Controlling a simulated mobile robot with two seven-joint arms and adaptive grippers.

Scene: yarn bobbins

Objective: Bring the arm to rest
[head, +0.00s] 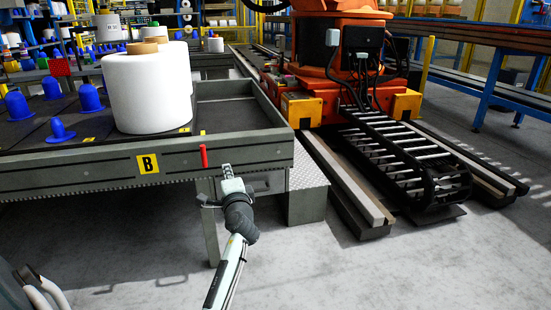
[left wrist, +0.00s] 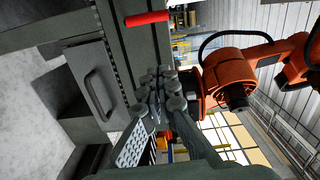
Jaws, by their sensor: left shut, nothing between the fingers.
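My left gripper (head: 227,171) is in front of the near right corner of a grey table (head: 240,150), just right of a short red bar (head: 203,155) on its front side. The left arm reaches up to it from the bottom of the head view. In the left wrist view the fingertips of the left gripper (left wrist: 160,82) are together with nothing between them. The red bar (left wrist: 147,18) shows above them there, apart from the fingers. My right gripper is in neither view.
Large white yarn bobbins (head: 148,95) and several blue pegs (head: 90,97) stand on the table. An orange robot (head: 325,60) stands behind, with a black cable track (head: 400,150) on the floor at right. The grey floor (head: 350,275) at the front right is clear.

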